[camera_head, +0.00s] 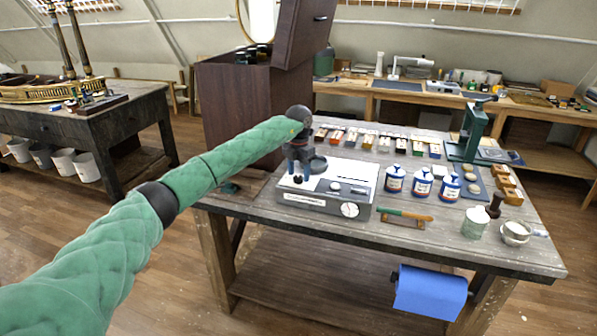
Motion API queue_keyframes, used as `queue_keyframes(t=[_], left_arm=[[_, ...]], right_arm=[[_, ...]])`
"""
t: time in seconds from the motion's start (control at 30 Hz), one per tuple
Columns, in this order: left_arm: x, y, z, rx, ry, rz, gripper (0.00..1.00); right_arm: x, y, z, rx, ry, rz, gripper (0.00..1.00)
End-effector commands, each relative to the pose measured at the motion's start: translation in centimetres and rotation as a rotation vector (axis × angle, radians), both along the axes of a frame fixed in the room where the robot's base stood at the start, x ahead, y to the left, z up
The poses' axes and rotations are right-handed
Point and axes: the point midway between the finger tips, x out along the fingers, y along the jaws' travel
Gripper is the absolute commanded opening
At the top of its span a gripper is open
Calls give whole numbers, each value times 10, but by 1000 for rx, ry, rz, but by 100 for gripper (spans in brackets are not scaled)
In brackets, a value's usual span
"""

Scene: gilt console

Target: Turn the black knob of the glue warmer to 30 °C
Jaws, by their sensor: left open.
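The glue warmer (362,172) is a low white-topped box with a grey front near the front left of the workbench. Its front has a label strip (304,200) and a round white dial (349,210). My left arm, in a green quilted sleeve, reaches in from the left. My left gripper (299,179) points down over the left part of the warmer's top, open. A small grey pot (318,164) shows just right of the gripper. I cannot make out the black knob for certain or read its setting. My right gripper is not in view.
The workbench (440,240) also holds blue-and-white jars (422,184), a green-handled tool (404,214) on a rest, a white cup (515,233) and a green press (472,132). A dark cabinet (235,120) stands behind left. A blue roll (430,292) hangs below the front edge.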

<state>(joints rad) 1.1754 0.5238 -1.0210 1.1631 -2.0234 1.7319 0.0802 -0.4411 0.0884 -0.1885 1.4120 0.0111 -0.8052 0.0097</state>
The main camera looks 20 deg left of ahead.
Motion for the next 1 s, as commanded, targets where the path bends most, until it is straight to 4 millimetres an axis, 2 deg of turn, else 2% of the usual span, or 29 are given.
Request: queue_keyframes(t=[0.2, 0.5, 0.73, 1.0], left_arm=[[0, 0, -11, 1, 0, 0, 53], [0, 0, -13, 0, -1, 0, 53], [0, 0, -12, 0, -1, 0, 9], [0, 1, -13, 1, -1, 23, 9]], right_arm=[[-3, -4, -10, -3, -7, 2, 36], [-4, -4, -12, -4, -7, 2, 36], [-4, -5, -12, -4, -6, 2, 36], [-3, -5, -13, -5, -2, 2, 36]])
